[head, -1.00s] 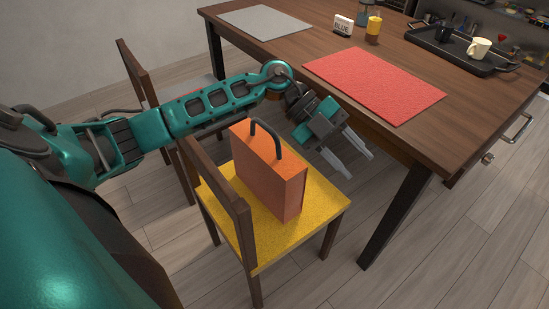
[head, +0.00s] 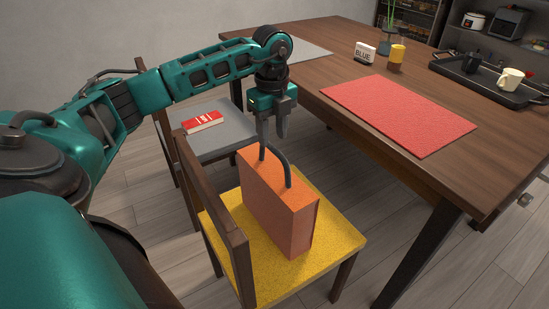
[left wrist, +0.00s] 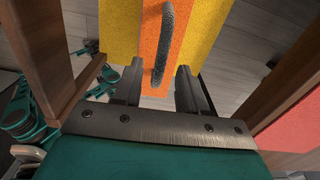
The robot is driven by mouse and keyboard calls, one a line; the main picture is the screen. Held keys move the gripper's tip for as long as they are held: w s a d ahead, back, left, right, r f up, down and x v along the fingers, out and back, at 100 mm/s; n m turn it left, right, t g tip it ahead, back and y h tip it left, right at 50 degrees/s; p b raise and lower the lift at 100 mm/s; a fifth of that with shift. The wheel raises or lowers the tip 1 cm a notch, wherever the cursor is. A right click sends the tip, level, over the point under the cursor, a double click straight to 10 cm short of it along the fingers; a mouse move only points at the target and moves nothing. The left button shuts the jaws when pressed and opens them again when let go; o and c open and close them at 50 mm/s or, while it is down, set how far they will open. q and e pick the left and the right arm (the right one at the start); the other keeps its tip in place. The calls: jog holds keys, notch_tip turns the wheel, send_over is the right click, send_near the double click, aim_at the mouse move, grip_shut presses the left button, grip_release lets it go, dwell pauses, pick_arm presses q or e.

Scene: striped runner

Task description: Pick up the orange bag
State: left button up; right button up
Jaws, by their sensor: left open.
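The orange bag (head: 280,208) stands upright on the yellow seat of a chair (head: 335,243). Its dark handle (head: 277,160) arches up from the top. In the left wrist view the bag (left wrist: 152,45) shows from above with the handle (left wrist: 164,40) running along it. My left gripper (head: 272,135) points down just above the far end of the handle. In the left wrist view its open fingers (left wrist: 157,85) lie to either side of the handle's near end. Whether they touch it I cannot tell. My right gripper is not in view.
A wooden table (head: 420,85) stands at right with a red mat (head: 398,114), a white BLUE block (head: 364,52), a yellow-topped jar (head: 397,55) and a black tray (head: 480,85) holding a cup (head: 510,78). A grey-seated chair (head: 225,140) behind carries a red book (head: 203,122).

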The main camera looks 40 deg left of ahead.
aim_at(275, 149)
pick_arm(q)
jog(key=f, duration=0.2)
jog(key=f+b, duration=0.1)
jog(key=f, duration=0.2)
jog(key=shift+d+f+b, duration=0.25)
jog(key=shift+f+b, duration=0.05)
jog(key=shift+f, duration=0.05)
jog(key=shift+c, duration=0.2)
jog(key=shift+r, duration=0.1)
grip_shut()
jog(key=shift+w+r, duration=0.1)
dwell(0.7)
